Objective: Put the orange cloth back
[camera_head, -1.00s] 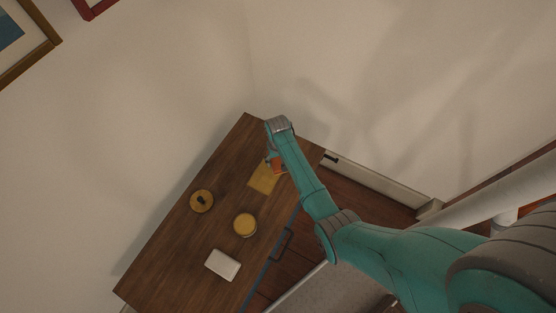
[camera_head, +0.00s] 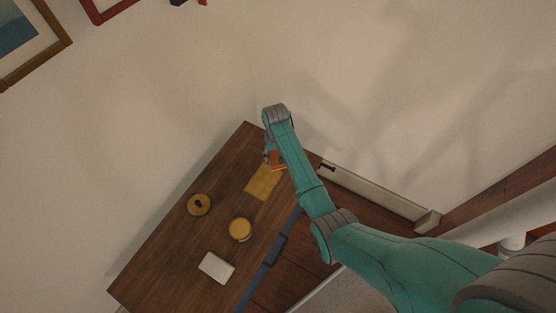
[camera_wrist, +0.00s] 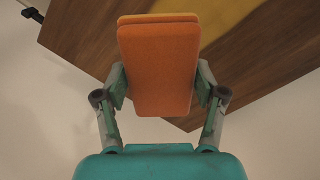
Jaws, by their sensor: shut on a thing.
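The orange cloth (camera_wrist: 157,70) is a folded, flat block held between the fingers of my gripper (camera_wrist: 160,85) in the wrist view. My gripper is shut on it from both sides. In the head view a small part of the orange cloth (camera_head: 277,160) shows beside my gripper (camera_head: 271,158), over the far end of the wooden table. A flat yellow cloth or mat (camera_head: 264,181) lies on the table just below it in the picture. My arm hides part of the cloth and the table there. I cannot tell how high the cloth is above the table.
The wooden table (camera_head: 172,252) also carries a round yellow lidded thing (camera_head: 240,229), a round yellow thing with a dark knob (camera_head: 199,204) and a white box-like thing (camera_head: 217,267). Walls stand close behind the table. Framed pictures (camera_head: 30,45) hang at upper left.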

